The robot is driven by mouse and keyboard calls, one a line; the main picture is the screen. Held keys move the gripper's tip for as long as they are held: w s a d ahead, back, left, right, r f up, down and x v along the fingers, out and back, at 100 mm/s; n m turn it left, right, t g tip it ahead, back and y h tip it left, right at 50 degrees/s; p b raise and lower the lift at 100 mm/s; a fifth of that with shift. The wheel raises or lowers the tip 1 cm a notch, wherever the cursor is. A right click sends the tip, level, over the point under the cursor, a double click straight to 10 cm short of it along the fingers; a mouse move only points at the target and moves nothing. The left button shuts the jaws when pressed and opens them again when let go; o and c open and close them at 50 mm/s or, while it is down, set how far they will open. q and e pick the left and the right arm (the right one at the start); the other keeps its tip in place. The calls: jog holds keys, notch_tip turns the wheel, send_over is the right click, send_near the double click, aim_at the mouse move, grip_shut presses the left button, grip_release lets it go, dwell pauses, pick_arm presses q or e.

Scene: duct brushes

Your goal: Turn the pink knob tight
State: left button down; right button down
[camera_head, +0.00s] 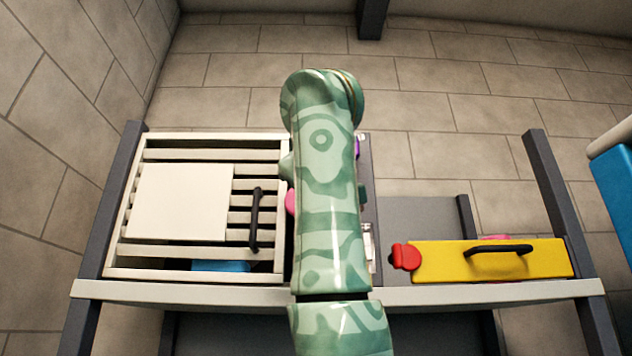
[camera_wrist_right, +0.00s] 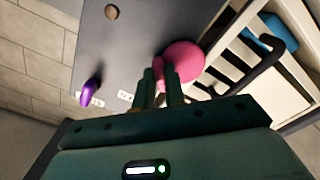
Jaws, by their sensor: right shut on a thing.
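The pink knob (camera_wrist_right: 186,60) stands on a dark grey panel (camera_wrist_right: 130,45) in the right wrist view. In the head view only a sliver of the pink knob (camera_head: 291,201) shows at the left edge of my arm. My right gripper (camera_wrist_right: 165,82) has its fingers together at the near edge of the knob and is shut on it. How deep the grip is cannot be made out. In the head view my green patterned arm hides the gripper and most of the panel. My left gripper is not in view.
A slatted cream door (camera_head: 185,200) with a black handle (camera_head: 255,220) stands left of the panel. A purple knob (camera_wrist_right: 91,87) is on the panel. A yellow box (camera_head: 440,262) with a red end and black handle lies at right. Grey posts and a front rail (camera_head: 500,292) frame the rack.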

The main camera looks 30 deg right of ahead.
jog(key=m+p, duration=0.1)
jog(key=m, duration=0.3)
jog(key=m+p, duration=0.1)
jog(key=m, duration=0.3)
jog(key=shift+w+a+f+p, duration=0.1)
jog(key=shift+w+f+p, duration=0.1)
jog(key=shift+p, duration=0.1)
jog(key=shift+s+m, duration=0.1)
jog(key=shift+m, duration=0.3)
jog(key=c, duration=1.5)
grip_release()
jog(key=shift+o, duration=0.2)
jog(key=b+v, duration=0.4)
jog(key=v, duration=1.2)
jog(key=shift+a+b, duration=0.2)
jog(key=shift+b, duration=0.15)
